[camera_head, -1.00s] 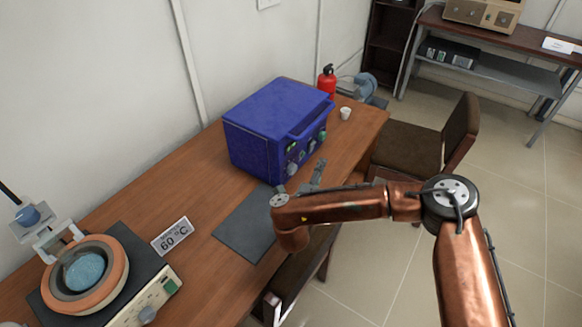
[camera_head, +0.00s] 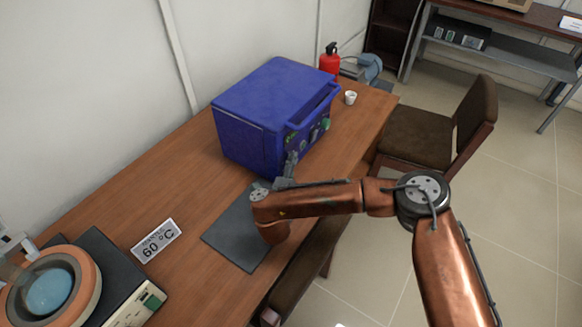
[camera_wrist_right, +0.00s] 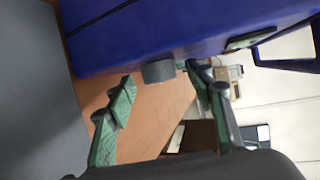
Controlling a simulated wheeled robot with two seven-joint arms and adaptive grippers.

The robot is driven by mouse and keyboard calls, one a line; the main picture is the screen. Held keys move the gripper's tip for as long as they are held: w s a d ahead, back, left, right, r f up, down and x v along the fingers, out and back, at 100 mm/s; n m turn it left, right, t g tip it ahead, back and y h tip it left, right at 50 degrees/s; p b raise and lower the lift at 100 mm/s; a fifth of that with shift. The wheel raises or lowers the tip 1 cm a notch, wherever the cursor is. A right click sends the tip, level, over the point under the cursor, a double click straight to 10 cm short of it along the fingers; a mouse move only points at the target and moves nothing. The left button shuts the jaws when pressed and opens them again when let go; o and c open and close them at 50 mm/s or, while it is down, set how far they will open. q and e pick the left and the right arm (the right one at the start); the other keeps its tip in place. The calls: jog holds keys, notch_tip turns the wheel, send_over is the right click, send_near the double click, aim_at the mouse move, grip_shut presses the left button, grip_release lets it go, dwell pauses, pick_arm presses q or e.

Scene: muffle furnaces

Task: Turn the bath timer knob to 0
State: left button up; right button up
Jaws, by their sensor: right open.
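The bath (camera_head: 50,290), with an orange ring and blue contents, stands at the lower left of the head view. Its front panel (camera_head: 135,305) has a green switch; I see no timer knob on it, as the frame cuts it off. My right gripper (camera_head: 288,168) is at the lower front of the blue furnace (camera_head: 270,100), far from the bath. In the right wrist view its green-padded fingers (camera_wrist_right: 158,80) are apart, with a grey knob (camera_wrist_right: 158,71) on the blue body between or just beyond their tips. I cannot tell whether they touch it. My left gripper is not in view.
A "60 °C" sign (camera_head: 157,240) and a dark grey mat (camera_head: 237,238) lie on the wooden table (camera_head: 195,165). A white cup (camera_head: 350,97) and a red extinguisher (camera_head: 330,60) are beyond the furnace. A chair (camera_head: 430,135) stands to the right.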

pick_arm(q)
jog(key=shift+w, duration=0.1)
pick_arm(e)
jog(key=shift+w+f, duration=0.1)
jog(key=shift+w, duration=0.1)
jog(key=shift+c, duration=0.5)
jog(key=c, duration=1.1)
jog(key=shift+o, duration=0.2)
jog(key=shift+f, duration=0.15)
jog(key=t+b, duration=0.1)
jog(key=b, duration=0.1)
jog(key=shift+s+f+n+b, duration=0.1)
jog(key=shift+f+n+b, duration=0.2)
jog(key=shift+b, duration=0.05)
jog(key=shift+f+t+h+b, duration=0.1)
jog(key=shift+t+h+b, duration=0.2)
jog(key=shift+t+b, duration=0.65)
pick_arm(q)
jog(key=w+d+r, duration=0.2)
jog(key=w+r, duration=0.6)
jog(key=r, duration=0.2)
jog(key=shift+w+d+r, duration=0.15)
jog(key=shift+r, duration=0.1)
